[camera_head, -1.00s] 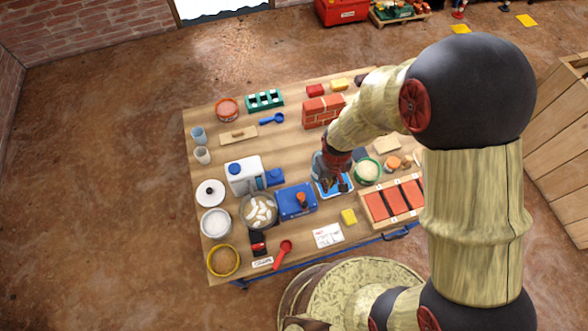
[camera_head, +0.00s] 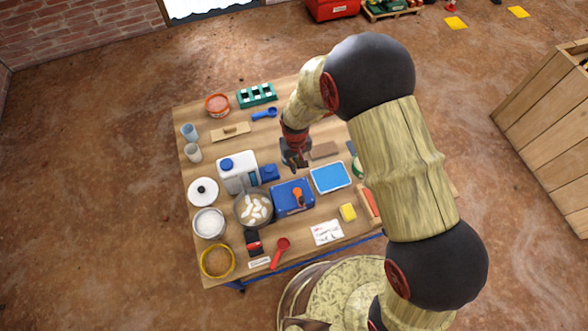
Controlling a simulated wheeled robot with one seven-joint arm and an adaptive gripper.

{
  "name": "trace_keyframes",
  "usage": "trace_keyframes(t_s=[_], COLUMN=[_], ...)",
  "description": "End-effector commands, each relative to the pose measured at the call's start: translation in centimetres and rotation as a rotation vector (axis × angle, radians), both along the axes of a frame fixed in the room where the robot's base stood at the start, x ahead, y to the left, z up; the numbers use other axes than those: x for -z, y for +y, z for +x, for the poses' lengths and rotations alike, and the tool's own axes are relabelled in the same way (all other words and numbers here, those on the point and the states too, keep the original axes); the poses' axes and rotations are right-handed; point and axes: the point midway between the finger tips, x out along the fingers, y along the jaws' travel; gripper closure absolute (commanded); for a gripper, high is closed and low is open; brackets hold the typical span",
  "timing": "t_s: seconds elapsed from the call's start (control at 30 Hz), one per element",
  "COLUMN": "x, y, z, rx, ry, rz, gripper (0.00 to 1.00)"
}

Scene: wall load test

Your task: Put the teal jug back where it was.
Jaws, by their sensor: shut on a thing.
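My gripper (camera_head: 296,164) is above the middle of the workbench, just behind the blue box with an orange knob (camera_head: 292,197) and left of a brown block (camera_head: 323,151). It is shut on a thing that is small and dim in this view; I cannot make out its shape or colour. I cannot pick out the teal jug with certainty. A blue tray (camera_head: 330,178) lies in front and to the right of the gripper, with its surface bare.
A white canister (camera_head: 237,172) and a pot of pale pieces (camera_head: 253,208) stand left of the gripper. Two cups (camera_head: 193,152) stand near the left edge. A yellow sponge (camera_head: 348,212) lies at the front. My arm hides the bench's right part.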

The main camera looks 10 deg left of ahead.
Motion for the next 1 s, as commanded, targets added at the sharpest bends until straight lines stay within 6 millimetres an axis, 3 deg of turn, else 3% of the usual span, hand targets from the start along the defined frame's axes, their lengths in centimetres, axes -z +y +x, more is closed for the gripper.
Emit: trace_keyframes(t_s=[0.17,0.4,0.8,0.83,1.0], x=[0.8,4.1,4.4,4.4,4.4], y=[0.5,0.7,0.7,0.7,0.7], z=[0.5,0.7,0.7,0.7,0.7], rx=[-0.001,-0.001,0.0,0.0,0.0], ry=[0.0,0.001,0.0,0.0,0.0], rz=[0.0,0.0,0.0,0.0,0.0], gripper=[1.0,1.0,1.0,0.92,0.82])
